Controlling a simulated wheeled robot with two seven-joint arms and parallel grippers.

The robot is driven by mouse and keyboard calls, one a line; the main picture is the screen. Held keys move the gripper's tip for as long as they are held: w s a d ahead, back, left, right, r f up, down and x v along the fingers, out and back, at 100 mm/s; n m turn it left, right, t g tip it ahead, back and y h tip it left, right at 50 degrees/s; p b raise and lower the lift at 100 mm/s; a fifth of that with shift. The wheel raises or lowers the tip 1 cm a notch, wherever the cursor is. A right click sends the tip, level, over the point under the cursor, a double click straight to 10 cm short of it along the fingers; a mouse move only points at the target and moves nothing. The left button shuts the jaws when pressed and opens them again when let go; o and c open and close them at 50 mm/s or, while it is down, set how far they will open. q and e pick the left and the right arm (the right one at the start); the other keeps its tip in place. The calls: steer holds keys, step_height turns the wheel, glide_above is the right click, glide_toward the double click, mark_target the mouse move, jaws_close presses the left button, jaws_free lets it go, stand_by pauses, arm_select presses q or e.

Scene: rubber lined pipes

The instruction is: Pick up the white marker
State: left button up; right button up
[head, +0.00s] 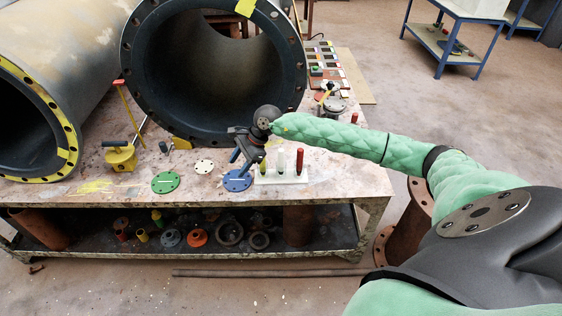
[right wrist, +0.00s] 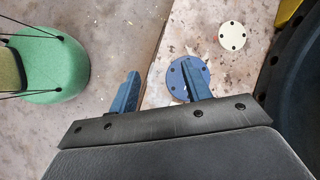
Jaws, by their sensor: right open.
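The white marker (head: 280,161) stands upright in a white rack (head: 270,180) near the front right edge of the workbench in the head view. A yellow marker (head: 262,167) stands to its left and a red marker (head: 300,161) to its right. My right gripper (head: 239,164) is open and empty, left of the rack and above the bench. Its two blue fingers (right wrist: 160,70) are spread in the right wrist view, with no marker visible there. My left gripper is not in view.
A blue flange disc (head: 237,181) lies below the right fingers; it also shows in the right wrist view (right wrist: 174,80). White (head: 204,167) and green (head: 165,183) discs lie further left. A big pipe (head: 136,75) stands close behind the gripper. The bench right of the rack is clear.

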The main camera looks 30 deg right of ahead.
mark_target(281, 156)
steer(key=d+h, duration=0.2)
steer(key=d, duration=0.3)
steer(key=d+r+n+g+h, duration=0.1)
steer(key=d+h, duration=0.1)
steer(key=d, duration=0.4)
steer(key=d+n+h, duration=0.1)
steer(key=d, duration=0.4)
steer(key=shift+w+d+r+g+h, duration=0.1)
steer(key=shift+d+r+g+h, duration=0.15)
steer(key=shift+r+g+h, duration=0.15)
steer(key=shift+d+f+n, duration=0.15)
steer(key=shift+d+n, duration=0.1)
steer(key=shift+n, duration=0.05)
steer(key=shift+f+p, duration=0.65)
steer(key=shift+f, duration=0.65)
steer(key=f+p, duration=0.2)
steer(key=f, duration=0.3)
steer(key=shift+a, duration=0.2)
steer(key=c, duration=1)
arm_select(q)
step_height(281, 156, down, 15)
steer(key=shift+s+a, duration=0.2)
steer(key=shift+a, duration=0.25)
arm_select(e)
jaws_close()
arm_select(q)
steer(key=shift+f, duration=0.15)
arm_select(e)
steer(key=shift+r, duration=0.1)
